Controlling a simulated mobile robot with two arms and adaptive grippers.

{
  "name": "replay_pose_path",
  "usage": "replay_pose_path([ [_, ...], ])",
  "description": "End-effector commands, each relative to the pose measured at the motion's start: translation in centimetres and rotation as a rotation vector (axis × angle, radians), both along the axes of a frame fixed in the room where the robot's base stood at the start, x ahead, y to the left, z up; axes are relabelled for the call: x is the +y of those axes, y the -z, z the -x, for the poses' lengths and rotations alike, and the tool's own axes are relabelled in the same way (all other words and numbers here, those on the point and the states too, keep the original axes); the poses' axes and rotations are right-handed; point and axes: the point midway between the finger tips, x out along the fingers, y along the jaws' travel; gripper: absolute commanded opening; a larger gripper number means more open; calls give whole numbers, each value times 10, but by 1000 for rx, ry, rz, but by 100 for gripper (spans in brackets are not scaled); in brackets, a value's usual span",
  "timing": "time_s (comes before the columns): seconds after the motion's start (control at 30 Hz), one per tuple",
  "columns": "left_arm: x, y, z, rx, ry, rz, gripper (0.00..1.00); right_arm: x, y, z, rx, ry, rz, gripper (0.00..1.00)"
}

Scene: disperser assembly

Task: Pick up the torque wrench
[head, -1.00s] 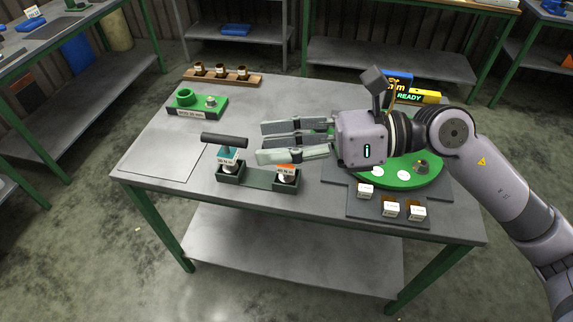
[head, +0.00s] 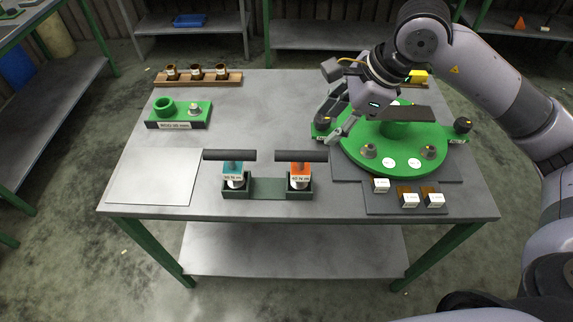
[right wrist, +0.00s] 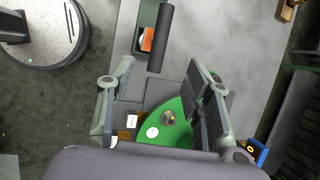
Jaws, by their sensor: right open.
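Two T-handled torque wrenches stand upright in a dark green holder (head: 266,187) at the table's front middle. One has a teal body (head: 233,168) and a white label. The other has an orange body (head: 301,169) and a white label; labels are too small to read. Both have dark bar handles. My right gripper (head: 342,122) is open and empty, above the left edge of a green round fixture, behind and right of the orange wrench. In the right wrist view, the orange wrench's dark handle (right wrist: 161,38) lies ahead of the open fingers (right wrist: 162,65). My left gripper is out of view.
The green round fixture (head: 402,172) with grey knobs stands at the right, partly behind my arm. Small white-labelled boxes (head: 409,199) sit in front of it. A green block (head: 185,123) and a wooden rack (head: 197,81) are back left. The table's middle is clear.

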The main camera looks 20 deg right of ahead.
Motion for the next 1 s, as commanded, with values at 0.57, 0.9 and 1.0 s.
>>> replay_pose_path([
  [0.57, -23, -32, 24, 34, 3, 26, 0, 34, 95, -29, 4, -2, -3, 46],
  [0.9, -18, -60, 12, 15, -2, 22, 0, 46, 124, -43, 7, -2, -4, 46],
  [1.0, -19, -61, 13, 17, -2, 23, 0, 50, 137, -47, 5, -2, -4, 46],
])
